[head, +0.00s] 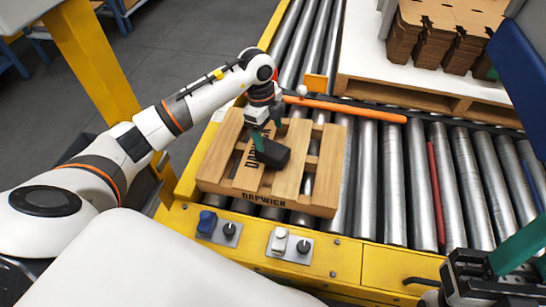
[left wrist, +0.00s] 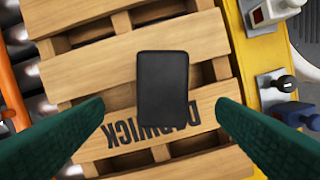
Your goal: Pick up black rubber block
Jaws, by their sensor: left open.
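The black rubber block (head: 271,153) lies on the wooden pallet (head: 222,172) on the roller conveyor. In the left wrist view the block (left wrist: 162,88) sits between the two green fingers, with a visible gap on each side. My left gripper (head: 263,133) is open just over the block in the head view; one finger overlaps the block there. The left wrist view also shows the open left gripper (left wrist: 160,115). My right gripper (head: 500,265) is partly in view at the lower right corner, with one green finger showing; its jaw opening is not clear.
An orange bar (head: 345,107) crosses the rollers behind the pallet. A larger pallet (head: 430,93) with stacked cardboard (head: 440,35) stands at the back right. Control knobs (head: 290,245) line the yellow front rail (head: 330,258). Bare rollers (head: 385,185) lie right of the pallet.

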